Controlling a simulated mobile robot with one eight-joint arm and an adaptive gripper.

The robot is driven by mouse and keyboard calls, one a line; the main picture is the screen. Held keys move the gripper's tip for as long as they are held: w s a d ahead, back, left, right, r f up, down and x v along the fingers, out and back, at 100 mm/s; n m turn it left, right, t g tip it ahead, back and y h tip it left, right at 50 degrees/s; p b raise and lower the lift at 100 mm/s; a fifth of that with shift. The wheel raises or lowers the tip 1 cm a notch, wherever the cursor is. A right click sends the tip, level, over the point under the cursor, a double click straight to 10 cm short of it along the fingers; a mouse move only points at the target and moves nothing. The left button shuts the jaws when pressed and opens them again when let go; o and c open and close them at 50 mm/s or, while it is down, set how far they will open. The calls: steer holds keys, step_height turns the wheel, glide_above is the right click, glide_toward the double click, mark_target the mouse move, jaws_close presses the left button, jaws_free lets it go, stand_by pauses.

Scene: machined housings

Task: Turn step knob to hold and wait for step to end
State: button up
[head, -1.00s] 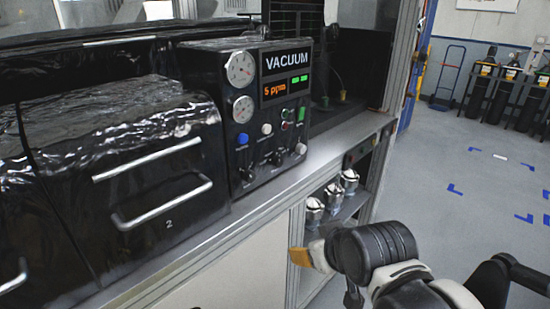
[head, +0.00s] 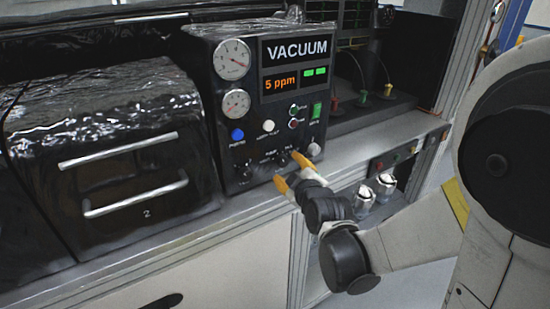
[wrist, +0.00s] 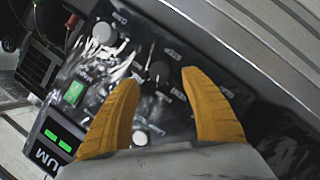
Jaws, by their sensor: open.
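The black vacuum control panel (head: 262,112) has two dials, an orange "5 ppm" readout and a row of dark knobs low on its face. My gripper (head: 291,171) is open at this lower row, its two yellow fingertips spread. In the wrist view, a dark round knob (wrist: 158,72) lies between and just beyond the fingertips of my gripper (wrist: 160,76). I cannot tell whether they touch it. The knob labels are too small to read, so which one is the step knob and where it points are unclear.
A white knob (wrist: 101,33) and a green switch (wrist: 74,93) are near the fingers in the wrist view. The metal ledge (head: 195,228) runs below the panel. Shiny metal canisters (head: 385,184) stand on a lower shelf. A black-wrapped drawer unit (head: 110,165) is at left.

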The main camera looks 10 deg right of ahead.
mark_target(284, 163)
steer(key=b+x, duration=0.1)
steer(key=x, duration=0.4)
steer(key=shift+d, duration=0.1)
steer(key=shift+c, duration=0.6)
jaws_close()
